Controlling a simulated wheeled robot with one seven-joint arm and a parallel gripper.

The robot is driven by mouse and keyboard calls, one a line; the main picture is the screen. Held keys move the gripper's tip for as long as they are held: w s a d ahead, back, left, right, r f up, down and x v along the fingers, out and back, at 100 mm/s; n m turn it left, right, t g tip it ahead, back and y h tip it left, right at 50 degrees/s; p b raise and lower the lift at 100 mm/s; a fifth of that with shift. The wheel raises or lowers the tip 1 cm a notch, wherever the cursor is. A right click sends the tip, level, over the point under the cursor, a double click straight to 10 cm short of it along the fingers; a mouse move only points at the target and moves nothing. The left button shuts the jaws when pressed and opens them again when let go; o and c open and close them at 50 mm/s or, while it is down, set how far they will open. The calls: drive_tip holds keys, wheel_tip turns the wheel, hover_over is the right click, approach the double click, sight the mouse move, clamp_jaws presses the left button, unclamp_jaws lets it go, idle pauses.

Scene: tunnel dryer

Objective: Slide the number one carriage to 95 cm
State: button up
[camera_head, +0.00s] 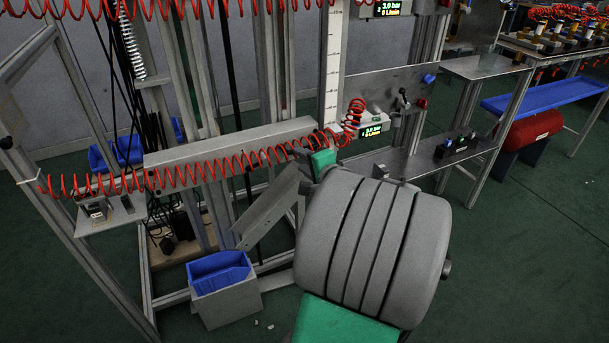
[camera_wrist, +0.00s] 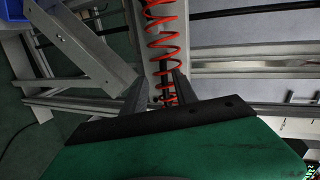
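A pale upright scale (camera_head: 333,70) with marks stands in the middle of the head view; its numbers are too small to read. A white box with a lit display (camera_head: 374,129) sits beside its lower part. A long grey crossbar (camera_head: 230,145) meets the frame left of the scale. I cannot tell which part is the number one carriage. My gripper is mostly hidden behind my arm in the head view. In the wrist view my gripper (camera_wrist: 160,88) has its two fingers apart, with a red coiled hose (camera_wrist: 163,45) and a small dark knob (camera_wrist: 167,98) showing between them.
A second display box (camera_head: 382,8) is higher up. The red coiled hose runs along the crossbar. A blue bin (camera_head: 219,270) stands low at the left. A metal shelf (camera_head: 440,155) and a bench with a blue tray (camera_head: 545,95) are at the right. Green floor is open at right.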

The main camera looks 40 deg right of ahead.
drive_tip(key=shift+m+t+h, duration=0.3)
drive_tip(key=shift+m+h, duration=0.1)
drive_tip(key=shift+m, duration=0.4)
drive_tip(key=w+d, duration=0.2)
drive_tip(key=w, duration=0.1)
drive_tip(key=w+d+f+b, duration=0.1)
drive_tip(key=w+d, duration=0.1)
drive_tip(key=d, duration=0.1)
drive_tip(key=shift+w+f, duration=0.2)
drive_tip(key=shift+w, duration=0.2)
drive_tip(key=shift+c, duration=0.4)
clamp_jaws()
